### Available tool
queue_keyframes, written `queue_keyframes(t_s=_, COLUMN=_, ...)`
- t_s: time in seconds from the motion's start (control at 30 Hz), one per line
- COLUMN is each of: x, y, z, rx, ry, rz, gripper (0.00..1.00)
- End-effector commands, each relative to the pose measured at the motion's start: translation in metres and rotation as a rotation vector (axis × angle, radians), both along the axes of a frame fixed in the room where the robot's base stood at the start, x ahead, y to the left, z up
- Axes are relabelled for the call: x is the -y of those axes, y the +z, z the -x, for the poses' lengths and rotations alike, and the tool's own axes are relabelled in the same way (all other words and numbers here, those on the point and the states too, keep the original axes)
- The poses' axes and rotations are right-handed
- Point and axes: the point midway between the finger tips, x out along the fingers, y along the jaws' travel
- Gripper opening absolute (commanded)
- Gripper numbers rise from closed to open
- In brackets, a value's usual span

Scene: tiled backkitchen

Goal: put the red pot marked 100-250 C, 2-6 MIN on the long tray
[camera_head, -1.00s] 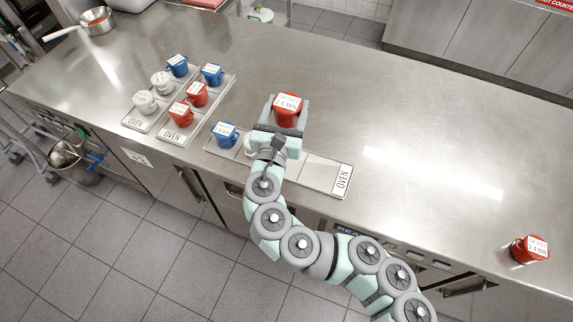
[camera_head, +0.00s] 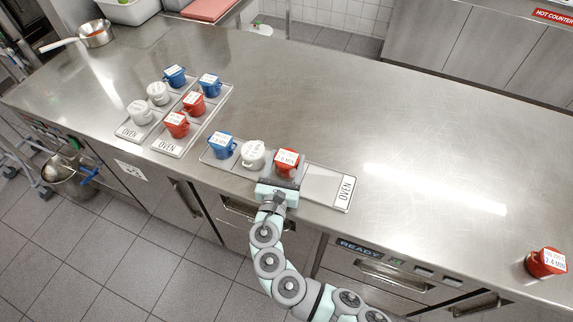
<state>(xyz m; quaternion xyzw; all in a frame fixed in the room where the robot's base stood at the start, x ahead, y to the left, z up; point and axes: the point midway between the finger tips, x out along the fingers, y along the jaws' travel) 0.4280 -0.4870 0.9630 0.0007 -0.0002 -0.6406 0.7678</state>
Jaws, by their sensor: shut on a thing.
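The long tray (camera_head: 328,182) lies along the counter's front edge, its OVEN label at the right end. A blue pot (camera_head: 221,146) and a white pot (camera_head: 252,156) stand on its left part. My gripper (camera_head: 284,174) reaches in from the front and is shut on a red pot (camera_head: 287,161) whose label ends in 6 MIN; the rest is too small to read. The pot is upright at the tray's third place, right of the white pot. I cannot tell whether its base touches the tray, as my gripper hides its lower front.
Two shorter OVEN trays at the left bear white, blue and red pots, among them a near red pot (camera_head: 176,124). Another red pot (camera_head: 546,262), marked 2-4 MIN, stands alone at the far right. A pan (camera_head: 96,34) sits at the back left. The counter's middle is clear.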

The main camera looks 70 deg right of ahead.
Motion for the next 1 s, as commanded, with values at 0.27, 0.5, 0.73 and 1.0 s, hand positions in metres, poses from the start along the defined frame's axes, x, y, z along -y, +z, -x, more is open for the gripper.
queue_keyframes(t_s=0.27, x=0.0001, y=-0.0090, z=0.0001, rx=-0.001, ry=0.000, rz=0.002, gripper=0.08)
queue_keyframes(t_s=0.5, x=0.0001, y=-0.0131, z=-0.0001, rx=-0.002, ry=0.000, rz=0.001, gripper=0.66)
queue_keyframes(t_s=0.73, x=0.0001, y=-0.0128, z=0.0001, rx=-0.001, ry=0.000, rz=0.000, gripper=0.85)
queue_keyframes(t_s=1.0, x=0.0001, y=-0.0120, z=0.0003, rx=-0.001, ry=-0.001, rz=0.000, gripper=0.86)
